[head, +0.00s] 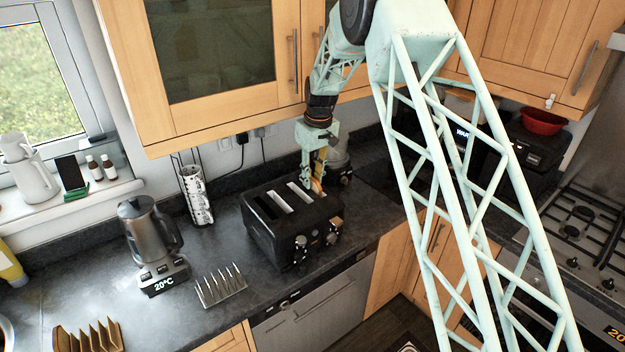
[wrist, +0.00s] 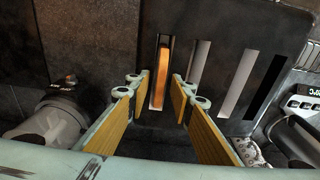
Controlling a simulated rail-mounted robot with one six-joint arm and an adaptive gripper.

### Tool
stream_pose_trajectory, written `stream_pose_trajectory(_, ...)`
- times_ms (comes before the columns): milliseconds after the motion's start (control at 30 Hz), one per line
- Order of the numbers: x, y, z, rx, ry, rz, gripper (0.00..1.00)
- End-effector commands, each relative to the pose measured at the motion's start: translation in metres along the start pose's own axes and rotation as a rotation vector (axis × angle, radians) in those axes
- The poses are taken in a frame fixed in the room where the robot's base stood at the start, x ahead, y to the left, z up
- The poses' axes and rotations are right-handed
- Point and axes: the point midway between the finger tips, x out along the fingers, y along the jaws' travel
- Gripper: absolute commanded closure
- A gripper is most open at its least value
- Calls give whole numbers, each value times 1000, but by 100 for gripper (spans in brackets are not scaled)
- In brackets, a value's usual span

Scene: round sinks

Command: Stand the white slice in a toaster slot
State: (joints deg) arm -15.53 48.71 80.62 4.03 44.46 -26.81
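The black toaster (head: 268,232) stands on the dark worktop with several parallel slots; its top also shows in the wrist view (wrist: 225,22). A slice with an orange-brown edge (wrist: 157,88) stands upright in the leftmost slot of the wrist view, the far-right slot in the head view. I see mainly its edge, so I cannot tell whether its faces are white. My gripper (wrist: 159,91) is open just above the toaster, its yellow-padded fingers on either side of the slice with visible gaps. Two middle slots look pale inside; the remaining one is dark.
A wooden rack (head: 90,340) is at the near left. A rounded grey appliance (head: 339,158) stands behind the toaster.

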Motion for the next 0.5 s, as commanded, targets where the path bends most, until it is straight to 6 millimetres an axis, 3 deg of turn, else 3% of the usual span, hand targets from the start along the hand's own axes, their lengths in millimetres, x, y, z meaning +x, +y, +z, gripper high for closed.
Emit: stream_pose_trajectory(500,-60,0,-1,0,2,1,79)
